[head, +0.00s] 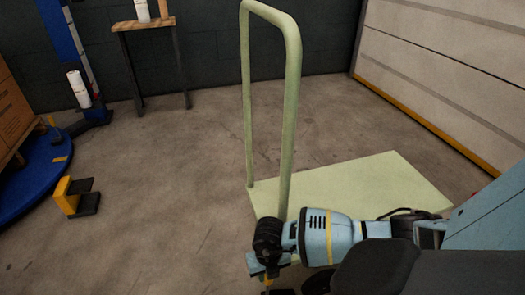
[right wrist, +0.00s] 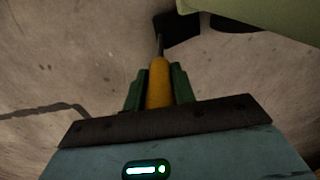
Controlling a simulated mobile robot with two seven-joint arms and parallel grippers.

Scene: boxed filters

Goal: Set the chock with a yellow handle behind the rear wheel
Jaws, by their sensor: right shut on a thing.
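My right gripper (right wrist: 158,88) is shut on a yellow handle (right wrist: 158,82) in the right wrist view. A thin dark rod runs from the handle to a black block (right wrist: 178,30), which appears to be the chock's body, beside the pale green edge of the cart (right wrist: 265,15). A second dark shape under that edge may be a wheel; I cannot tell. In the head view the cart (head: 370,180) has a flat deck and a tall hoop handle. My right gripper (head: 266,268) is low at its near left corner, with a bit of yellow below. The rear wheel is not clearly visible. My left gripper is not in view.
A yellow and black bracket-like object (head: 68,196) stands on the floor at left, near a blue round base (head: 35,180). A small table (head: 150,24) stands by the back wall. A pale shutter (head: 450,60) is at right.

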